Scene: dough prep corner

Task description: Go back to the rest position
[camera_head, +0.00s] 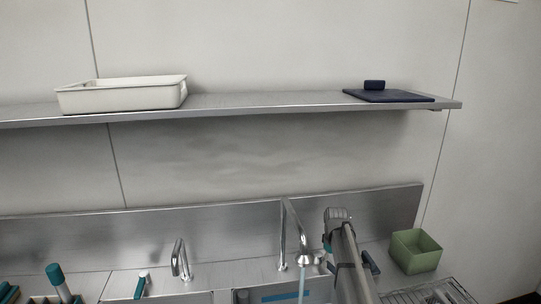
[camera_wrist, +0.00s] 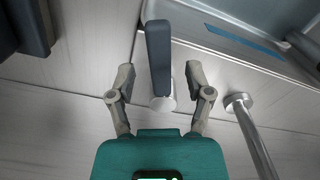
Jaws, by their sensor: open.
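In the wrist view my gripper (camera_wrist: 160,72) is open. Its two grey fingers stand apart on either side of a dark grey-blue lever (camera_wrist: 158,50) with a round pale base (camera_wrist: 162,103). Gaps show between the lever and both fingers. In the head view my arm reaches over the counter beside the tall chrome tap (camera_head: 284,235); the gripper itself cannot be made out clearly there. A dark blue piece (camera_head: 370,262) shows just right of the arm, perhaps the same lever. A pale bluish stream (camera_head: 301,285) appears below the tap's spout.
The tap's post (camera_wrist: 255,140) stands close right of my fingers. The sink (camera_wrist: 215,25) lies beyond. A green box (camera_head: 415,252) and a wire rack (camera_head: 440,292) are at the right. A shelf (camera_head: 260,101) above holds a white tray (camera_head: 120,98) and a dark blue board (camera_head: 400,97).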

